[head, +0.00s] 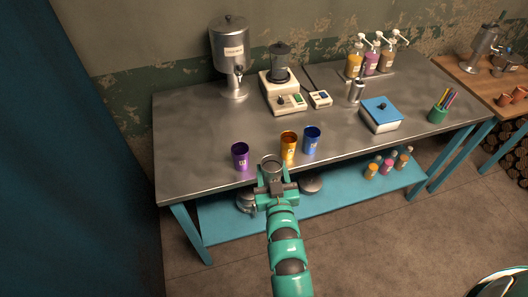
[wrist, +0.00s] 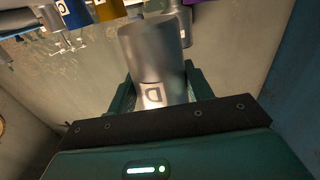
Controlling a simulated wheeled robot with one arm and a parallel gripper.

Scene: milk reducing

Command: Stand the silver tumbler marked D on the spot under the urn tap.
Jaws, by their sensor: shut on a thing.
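The silver tumbler marked D (head: 271,164) is held in my gripper (head: 273,183), which is shut on it. In the wrist view the tumbler (wrist: 153,50) sits between the fingers, and its D label shows upside down. In the head view it overlaps the table's front edge; its exact height is unclear. The steel urn (head: 230,48) stands at the back left of the table, well beyond my gripper. Its tap (head: 239,71) faces the front, above a round metal spot (head: 235,92) that looks empty.
A purple tumbler (head: 240,157) stands left of my gripper. An orange tumbler (head: 289,145) and a blue tumbler (head: 312,140) stand to its right. A blender-like machine (head: 281,90) stands right of the urn. The steel tabletop (head: 190,130) is clear between the purple tumbler and the urn.

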